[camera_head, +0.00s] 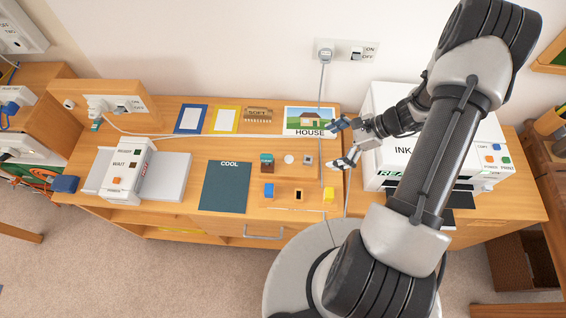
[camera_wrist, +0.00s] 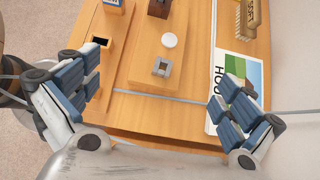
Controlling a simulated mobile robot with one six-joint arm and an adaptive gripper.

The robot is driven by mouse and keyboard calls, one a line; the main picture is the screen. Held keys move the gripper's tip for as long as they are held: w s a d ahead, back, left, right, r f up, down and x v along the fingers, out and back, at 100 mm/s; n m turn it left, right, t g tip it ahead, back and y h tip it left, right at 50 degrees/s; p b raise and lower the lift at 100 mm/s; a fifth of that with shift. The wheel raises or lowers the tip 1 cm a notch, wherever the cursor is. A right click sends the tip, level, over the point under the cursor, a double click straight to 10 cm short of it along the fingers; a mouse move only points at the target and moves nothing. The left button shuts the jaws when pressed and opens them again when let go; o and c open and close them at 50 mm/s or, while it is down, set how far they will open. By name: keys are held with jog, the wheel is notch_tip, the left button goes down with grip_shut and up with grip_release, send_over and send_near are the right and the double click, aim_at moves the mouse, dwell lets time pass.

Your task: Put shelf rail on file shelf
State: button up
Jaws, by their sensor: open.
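I cannot tell any thing for certain as the shelf rail. A thin yellow strip (camera_head: 182,230) lies in the low open compartment (camera_head: 155,231) under the desk top, at the front. I cannot tell whether this compartment is the file shelf. My gripper (camera_head: 342,145) is open above the right part of the desk, beside the house picture card (camera_head: 306,121). In the wrist view my gripper (camera_wrist: 160,88) has its fingers wide apart, with nothing between them. A small grey square ring (camera_wrist: 162,68) and a white disc (camera_wrist: 169,40) lie on the wooden board beyond the fingers.
A printer (camera_head: 390,165) stands right of my gripper. A cable (camera_head: 321,100) hangs from the wall socket.

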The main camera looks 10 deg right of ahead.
jog(key=b, duration=0.3)
send_near(289, 163)
jog(key=x, duration=0.3)
jog(key=shift+s+a+f, duration=0.15)
jog(key=shift+f, duration=0.25)
jog(key=shift+w+b+x, duration=0.2)
jog(key=shift+b+x, duration=0.45)
jog(key=shift+x, duration=2.3)
jog(key=shift+c, duration=0.2)
jog(key=c, duration=1.6)
jog(key=shift+r, duration=0.2)
jog(key=shift+c, duration=1.4)
